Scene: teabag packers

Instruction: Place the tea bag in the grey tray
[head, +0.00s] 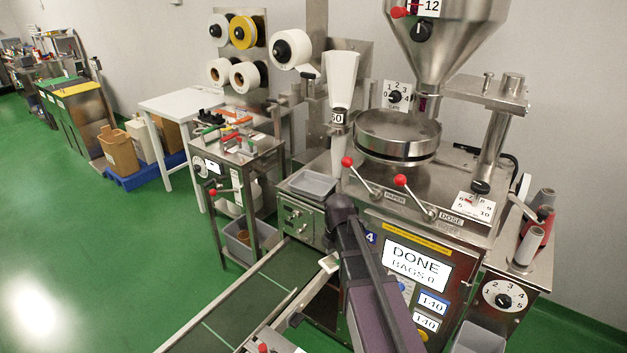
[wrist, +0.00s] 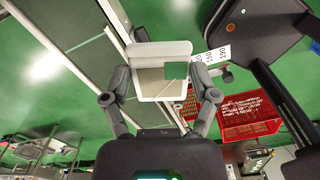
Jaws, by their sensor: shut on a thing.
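The tea bag (wrist: 150,49) is a small white packet with a green square, seen in the wrist view. My gripper (wrist: 160,82) is shut on it, with one finger against each side. In the head view the pale tea bag (head: 329,263) shows beside my dark arm, held above the conveyor's edge. My arm hides most of the gripper there. A shallow grey tray (head: 312,185) sits on the metal box at the conveyor's far end, behind the tea bag and to its left. The tray looks empty.
The green conveyor belt (head: 247,306) runs toward the lower left. The packing machine (head: 400,225) with red-knobbed levers stands close on the right, its screen reading DONE. A tool stand (head: 237,150) is left of the tray. A red crate (wrist: 247,115) shows in the wrist view.

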